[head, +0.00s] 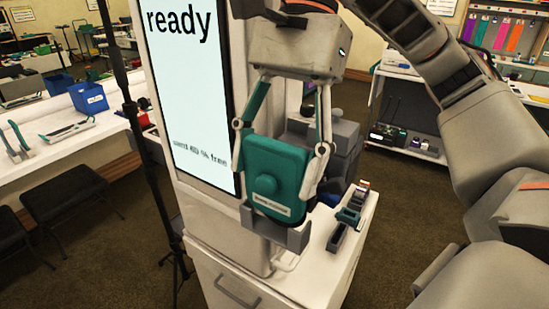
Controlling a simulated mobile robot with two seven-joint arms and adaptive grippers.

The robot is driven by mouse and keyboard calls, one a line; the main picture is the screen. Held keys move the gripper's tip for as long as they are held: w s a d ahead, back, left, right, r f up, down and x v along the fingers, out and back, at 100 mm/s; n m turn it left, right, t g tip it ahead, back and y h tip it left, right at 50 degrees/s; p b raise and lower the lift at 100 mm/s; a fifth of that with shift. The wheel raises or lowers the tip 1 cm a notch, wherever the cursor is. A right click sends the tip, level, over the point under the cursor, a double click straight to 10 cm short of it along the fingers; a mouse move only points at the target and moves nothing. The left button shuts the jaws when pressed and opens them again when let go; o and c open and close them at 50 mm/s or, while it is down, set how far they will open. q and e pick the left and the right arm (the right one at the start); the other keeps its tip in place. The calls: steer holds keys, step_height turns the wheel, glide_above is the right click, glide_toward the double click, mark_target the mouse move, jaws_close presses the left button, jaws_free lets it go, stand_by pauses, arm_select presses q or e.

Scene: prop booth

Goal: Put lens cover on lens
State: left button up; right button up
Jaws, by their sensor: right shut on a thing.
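My right gripper (279,172) comes down from the top of the head view, its fingers on either side of a teal, rounded block. This block looks like the lens cover (275,174); it has a round raised knob and a small white label too small to read. It is upright, and its lower edge meets a grey bracket-like piece (284,234); I cannot tell whether it rests in it. A dark grey blocky object (345,140) stands behind the gripper, partly hidden. I cannot make out the lens for sure. My left gripper does not show.
A tall screen reading "ready" (185,90) stands close on the left. Small dark and teal items (347,217) lie on the white cabinet top (318,245) at the right. A thin black stand (130,110) is left of the screen. Side tables hold a blue bin (88,97) and tools.

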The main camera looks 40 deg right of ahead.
steer(key=shift+f+b, duration=0.3)
steer(key=shift+f, duration=0.35)
steer(key=shift+f, duration=0.15)
steer(key=shift+f+b, duration=0.6)
steer(key=shift+f, duration=0.3)
steer(key=o, duration=1.2)
